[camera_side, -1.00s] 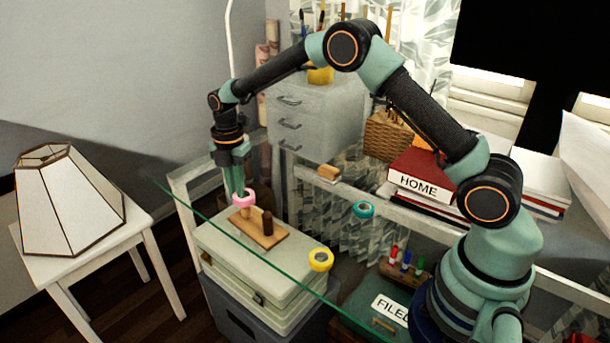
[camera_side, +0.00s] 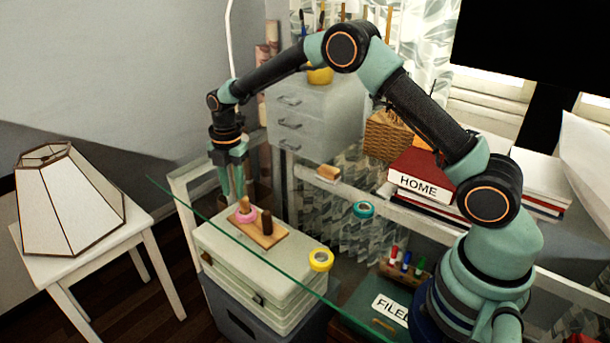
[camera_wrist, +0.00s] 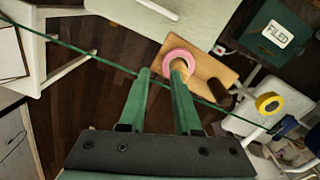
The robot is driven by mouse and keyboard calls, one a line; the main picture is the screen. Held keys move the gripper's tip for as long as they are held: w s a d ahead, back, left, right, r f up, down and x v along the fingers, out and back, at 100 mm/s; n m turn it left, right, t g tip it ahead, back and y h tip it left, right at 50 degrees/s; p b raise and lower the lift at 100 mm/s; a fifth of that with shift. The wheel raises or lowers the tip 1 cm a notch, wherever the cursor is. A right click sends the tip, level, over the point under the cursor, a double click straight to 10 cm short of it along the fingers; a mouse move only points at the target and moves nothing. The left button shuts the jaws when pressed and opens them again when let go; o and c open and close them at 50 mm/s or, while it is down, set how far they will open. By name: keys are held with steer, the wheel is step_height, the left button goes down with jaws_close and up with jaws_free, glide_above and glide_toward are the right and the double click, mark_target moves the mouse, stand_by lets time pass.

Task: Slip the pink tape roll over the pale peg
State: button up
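The pink tape roll (camera_side: 246,216) is around the pale peg (camera_side: 244,204) and sits low on it, at or close to the wooden base (camera_side: 270,238). The roll also shows in the wrist view (camera_wrist: 181,57), with the peg (camera_wrist: 180,66) passing through its hole. A dark brown peg (camera_side: 267,222) stands bare on the same base. My gripper (camera_side: 233,195) is open and empty, with its two green fingers apart, just above and beside the pale peg. In the wrist view the fingertips (camera_wrist: 161,76) frame no object.
The base rests on a pale case (camera_side: 250,275). A yellow tape roll (camera_side: 320,259) lies near the case's right end, and a teal roll (camera_side: 363,209) is further right. A thin green edge (camera_side: 235,235) crosses in front. A lamp (camera_side: 68,200) stands at left.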

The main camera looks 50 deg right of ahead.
steer(key=shift+s+d+f+g, duration=0.25)
steer(key=shift+s+f+g, duration=0.05)
steer(key=shift+s+f, duration=0.4)
step_height(320, 180, up, 14)
steer(key=shift+w+a+f, duration=0.25)
steer(key=shift+w, duration=0.2)
steer(key=s+d+r+m+t, duration=0.2)
steer(key=s+r+m+t, duration=0.1)
steer(key=s+r+m, duration=0.7)
steer(key=s+d+f+m+t, duration=0.1)
steer(key=s+f+m+t, duration=0.1)
steer(key=s+m, duration=1)
steer(key=shift+s+d+f+t, duration=0.4)
steer(key=shift+s+f, duration=0.45)
steer(key=shift+s, duration=0.3)
